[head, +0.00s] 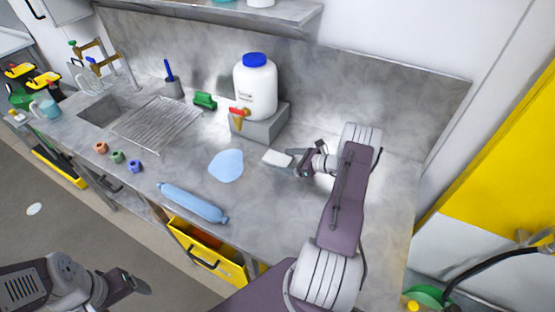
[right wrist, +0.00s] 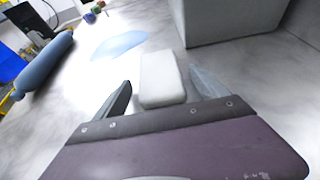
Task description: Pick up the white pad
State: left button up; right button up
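The white pad (head: 277,158) lies flat on the grey counter, right of the pale blue puddle and in front of the grey block under the white jug. In the right wrist view the pad (right wrist: 160,80) lies between and just ahead of the two fingers. My right gripper (head: 297,163) is open, low over the counter at the pad's right end; it also shows in the right wrist view (right wrist: 162,92). I cannot tell whether the fingers touch the pad. My left gripper (head: 135,284) is over the floor at lower left, away from the counter; its opening is unclear.
A white jug (head: 256,90) with a red tap stands on a grey block (head: 262,125) behind the pad. A blue puddle-like patch (head: 226,166) and a blue roll (head: 192,202) lie left. A yellow drawer (head: 205,250) stands open below. A green brush (head: 205,101) lies behind.

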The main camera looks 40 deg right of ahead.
aim_at(286, 161)
jog(key=c, duration=1.2)
jog(key=shift+c, duration=0.2)
jog(key=shift+r, duration=0.1)
jog(key=shift+r, duration=0.35)
notch_tip(286, 161, up, 3)
jog(key=shift+r+b, duration=0.1)
jog(key=shift+b, duration=0.35)
jog(key=r+b+v, duration=0.1)
jog(key=r+v, duration=0.1)
jog(key=v, duration=1.1)
jog(key=shift+a, duration=0.3)
